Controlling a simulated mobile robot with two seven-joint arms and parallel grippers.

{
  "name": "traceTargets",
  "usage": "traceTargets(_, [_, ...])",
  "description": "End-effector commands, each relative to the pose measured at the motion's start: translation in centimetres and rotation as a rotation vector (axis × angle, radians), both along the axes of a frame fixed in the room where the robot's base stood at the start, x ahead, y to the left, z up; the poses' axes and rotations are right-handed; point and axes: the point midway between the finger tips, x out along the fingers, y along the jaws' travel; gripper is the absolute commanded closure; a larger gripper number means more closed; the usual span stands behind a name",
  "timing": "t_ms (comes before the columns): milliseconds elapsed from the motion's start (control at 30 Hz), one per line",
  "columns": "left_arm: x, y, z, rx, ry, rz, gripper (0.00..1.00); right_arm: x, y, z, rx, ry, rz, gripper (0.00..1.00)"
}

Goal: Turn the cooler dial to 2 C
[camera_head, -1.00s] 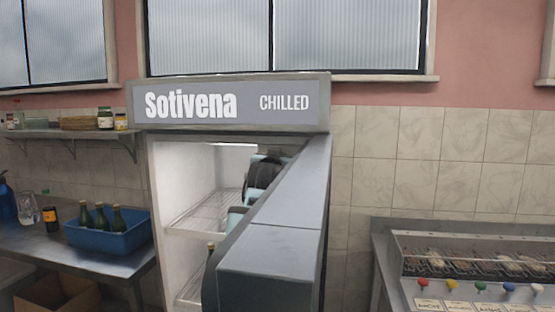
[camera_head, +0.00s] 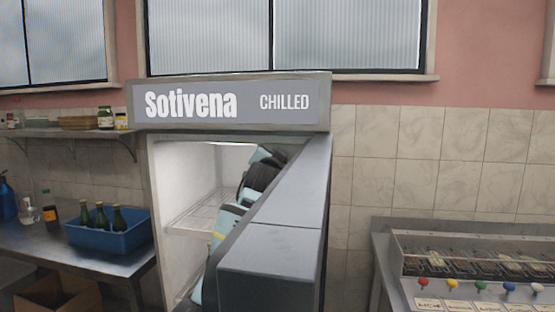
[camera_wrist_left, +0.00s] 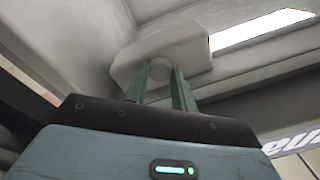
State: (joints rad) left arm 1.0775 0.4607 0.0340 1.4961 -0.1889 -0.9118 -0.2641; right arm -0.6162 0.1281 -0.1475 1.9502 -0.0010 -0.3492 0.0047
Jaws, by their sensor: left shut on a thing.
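The chilled cooler (camera_head: 142,180) stands in the middle of the head view, its lit interior showing at the left. My left arm, pale blue and black, reaches up inside it; the gripper itself is hidden there. In the left wrist view, a pale box-shaped housing (camera_wrist_left: 188,42) sits in an upper corner of the interior. A round pale dial (camera_wrist_left: 160,68) shows at its lower front. My left gripper (camera_wrist_left: 158,76) has its two green fingers on either side of the dial, shut on it. No dial markings are legible. My right gripper is in neither view.
A large grey panel (camera_head: 270,265), seemingly the cooler's open door, covers its right side. A wire shelf (camera_head: 190,215) is inside. A blue crate of bottles (camera_head: 110,237) stands on the counter at left. A grill (camera_head: 470,260) is at right. A bright light strip (camera_wrist_left: 262,29) is beside the housing.

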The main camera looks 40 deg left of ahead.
Motion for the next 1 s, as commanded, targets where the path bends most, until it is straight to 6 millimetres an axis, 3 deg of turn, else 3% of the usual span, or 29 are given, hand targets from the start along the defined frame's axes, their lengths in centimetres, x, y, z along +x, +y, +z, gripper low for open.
traceTargets(333, [0.0,0.0,0.0,0.005,0.002,0.001,0.97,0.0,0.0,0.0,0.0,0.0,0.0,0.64])
traceTargets(367, [0.0,0.0,0.0,0.005,0.002,0.001,0.7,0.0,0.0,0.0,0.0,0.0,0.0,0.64])
traceTargets(500, [0.0,0.0,0.0,0.004,0.002,0.001,0.52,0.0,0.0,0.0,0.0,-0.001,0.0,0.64])
traceTargets(1000, [-1.0,-0.7,-0.2,0.003,0.002,0.0,0.52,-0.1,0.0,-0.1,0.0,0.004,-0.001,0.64])
